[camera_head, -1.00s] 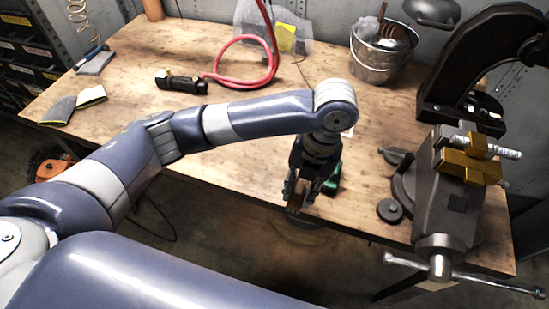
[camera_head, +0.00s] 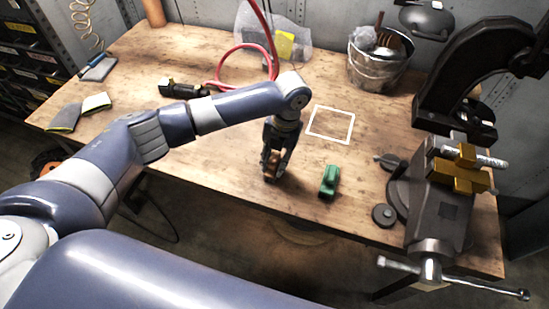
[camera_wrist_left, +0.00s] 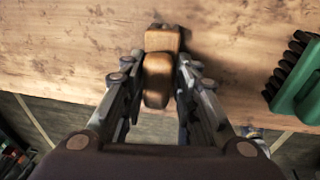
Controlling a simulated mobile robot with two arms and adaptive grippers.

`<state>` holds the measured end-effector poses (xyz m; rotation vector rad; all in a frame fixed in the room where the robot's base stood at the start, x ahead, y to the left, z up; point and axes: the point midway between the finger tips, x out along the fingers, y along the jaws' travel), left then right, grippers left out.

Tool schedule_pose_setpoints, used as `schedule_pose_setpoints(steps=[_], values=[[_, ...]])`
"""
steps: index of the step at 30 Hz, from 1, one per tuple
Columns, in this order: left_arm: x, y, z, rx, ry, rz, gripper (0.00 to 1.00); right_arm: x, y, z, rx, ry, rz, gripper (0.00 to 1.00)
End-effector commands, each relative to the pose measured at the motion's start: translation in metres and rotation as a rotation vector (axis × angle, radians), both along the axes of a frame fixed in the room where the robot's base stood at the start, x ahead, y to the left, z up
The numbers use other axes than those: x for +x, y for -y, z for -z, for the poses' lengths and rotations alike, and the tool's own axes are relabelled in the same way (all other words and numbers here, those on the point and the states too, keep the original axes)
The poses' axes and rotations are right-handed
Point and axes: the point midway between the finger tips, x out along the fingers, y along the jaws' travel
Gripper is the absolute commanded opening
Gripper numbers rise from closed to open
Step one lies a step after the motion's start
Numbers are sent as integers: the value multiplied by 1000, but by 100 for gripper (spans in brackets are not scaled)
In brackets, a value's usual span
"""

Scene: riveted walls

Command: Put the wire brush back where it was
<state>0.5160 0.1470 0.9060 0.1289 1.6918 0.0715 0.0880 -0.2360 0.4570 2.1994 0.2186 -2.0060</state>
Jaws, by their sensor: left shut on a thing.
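My left gripper (camera_head: 275,170) points down over the front part of the workbench. It is shut on a brown, wooden-looking block, which I take to be the wire brush (camera_wrist_left: 159,78); no bristles show. In the left wrist view the block sits between the two fingers and stretches out past their tips, over the bench edge. In the head view only a little brown (camera_head: 270,158) shows between the fingers. I cannot tell whether it touches the wood. A white square outline (camera_head: 350,131) lies empty on the bench, behind and right of the gripper. My right gripper is not in view.
A green object (camera_head: 329,181) stands right of the gripper, near the front edge. A vise (camera_head: 440,200) and a round dark piece (camera_head: 385,215) are farther right. A metal bucket (camera_head: 378,72), red hose (camera_head: 225,65) and black tool (camera_head: 183,90) lie behind.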

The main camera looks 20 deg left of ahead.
Motion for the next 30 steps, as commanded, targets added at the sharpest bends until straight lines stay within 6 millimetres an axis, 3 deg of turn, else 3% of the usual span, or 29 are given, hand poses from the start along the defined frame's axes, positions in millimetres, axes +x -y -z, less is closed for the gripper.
schedule_pose_setpoints(steps=[11, 12, 14, 24, 30], values=[[0, 0, 5, 1, 1, -1, 0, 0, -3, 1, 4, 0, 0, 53], [0, 0, 4, 1, 1, -1, 37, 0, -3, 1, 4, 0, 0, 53], [0, 0, 4, 1, 1, -1, 48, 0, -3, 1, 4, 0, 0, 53], [0, 0, 3, 0, 1, -1, 48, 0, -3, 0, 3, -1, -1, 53], [4, 3, -18, -2, 7, 0, 48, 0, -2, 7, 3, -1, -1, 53]])
